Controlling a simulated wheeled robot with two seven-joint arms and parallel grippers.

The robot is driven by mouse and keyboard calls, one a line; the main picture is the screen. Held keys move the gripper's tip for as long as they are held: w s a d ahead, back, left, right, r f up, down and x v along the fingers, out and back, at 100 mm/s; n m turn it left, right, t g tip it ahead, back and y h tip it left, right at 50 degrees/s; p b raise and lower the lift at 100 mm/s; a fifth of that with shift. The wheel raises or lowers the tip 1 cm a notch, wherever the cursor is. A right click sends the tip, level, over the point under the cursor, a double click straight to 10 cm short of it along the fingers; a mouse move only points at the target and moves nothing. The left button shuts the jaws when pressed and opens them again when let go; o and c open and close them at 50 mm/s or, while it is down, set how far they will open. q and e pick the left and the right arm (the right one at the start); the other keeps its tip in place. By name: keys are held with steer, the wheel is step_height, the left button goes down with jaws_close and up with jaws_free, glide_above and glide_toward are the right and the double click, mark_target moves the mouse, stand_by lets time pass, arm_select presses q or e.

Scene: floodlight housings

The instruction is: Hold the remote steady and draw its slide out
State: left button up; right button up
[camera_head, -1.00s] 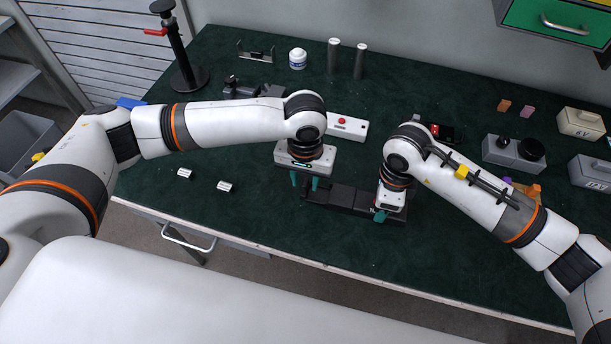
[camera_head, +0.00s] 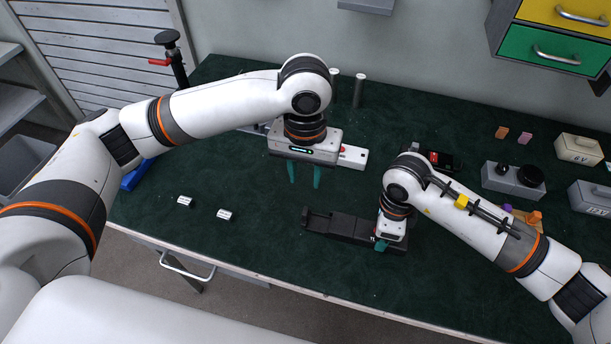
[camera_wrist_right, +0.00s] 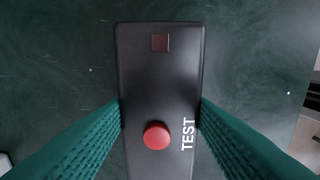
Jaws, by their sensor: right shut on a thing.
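The remote is a dark slab with a red button and the word TEST (camera_wrist_right: 160,80). In the head view its black body (camera_head: 362,231) lies on the green mat. An open, tray-like part with a raised end, which looks like the slide (camera_head: 325,219), extends from its left. My right gripper (camera_wrist_right: 160,115) is shut on the remote's two long sides; in the head view it sits at the right end (camera_head: 381,245). My left gripper (camera_head: 304,182) is open and empty, its fingers pointing down, above and behind the slide's end and apart from it. The slide is outside the wrist view.
A white box with a red button (camera_head: 354,157) lies behind, partly hidden by my left gripper. Two small white cylinders (camera_head: 225,215) lie at the left. Grey boxes (camera_head: 513,180) stand at the right. The mat in front of the remote is clear.

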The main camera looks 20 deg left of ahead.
steer(key=o, duration=1.1)
